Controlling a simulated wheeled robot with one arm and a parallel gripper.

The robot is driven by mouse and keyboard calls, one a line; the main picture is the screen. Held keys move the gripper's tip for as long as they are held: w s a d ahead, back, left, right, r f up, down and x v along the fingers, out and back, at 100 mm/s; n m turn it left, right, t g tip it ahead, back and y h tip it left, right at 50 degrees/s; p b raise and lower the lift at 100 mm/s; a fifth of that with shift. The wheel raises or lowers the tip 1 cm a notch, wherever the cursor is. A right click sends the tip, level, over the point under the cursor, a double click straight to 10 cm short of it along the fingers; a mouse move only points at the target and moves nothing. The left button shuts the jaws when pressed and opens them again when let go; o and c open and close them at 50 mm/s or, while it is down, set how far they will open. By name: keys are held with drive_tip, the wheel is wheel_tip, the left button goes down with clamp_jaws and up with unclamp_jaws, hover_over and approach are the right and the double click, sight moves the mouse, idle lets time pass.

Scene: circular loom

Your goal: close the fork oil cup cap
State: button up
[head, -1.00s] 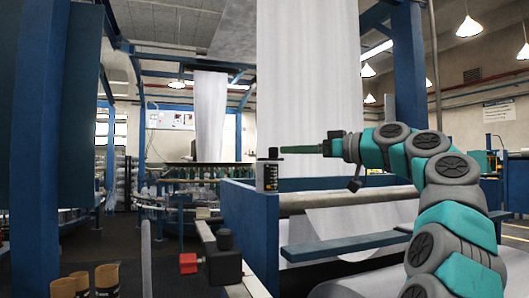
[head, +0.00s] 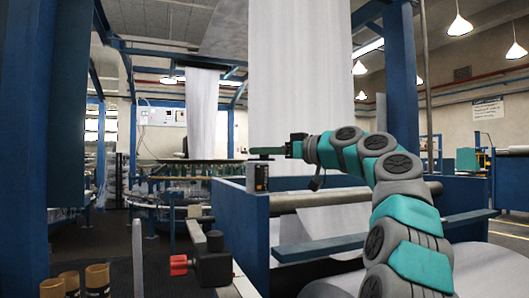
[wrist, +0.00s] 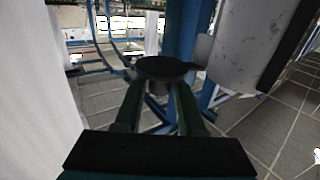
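The fork oil cup (head: 257,178) is a small dark container with a light label, at the near corner of the blue frame in the head view. My gripper (head: 266,151) is level at its top, its green fingers reaching across above the cup. In the wrist view a dark round cap (wrist: 163,68) with a short stem below it lies between the fingertips of my gripper (wrist: 160,92). The two fingers are apart, one on each side of the cap. The cap hides the fingertips, so I cannot tell whether they touch it.
The blue frame (head: 240,222) with a horizontal roller (head: 320,199) stands below my arm. White fabric (head: 292,80) hangs close behind my gripper. A red and black clamp (head: 200,262) sits on the rail at the front. Brown-topped cylinders (head: 97,276) stand at lower left.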

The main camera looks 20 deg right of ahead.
clamp_jaws()
idle(1.0)
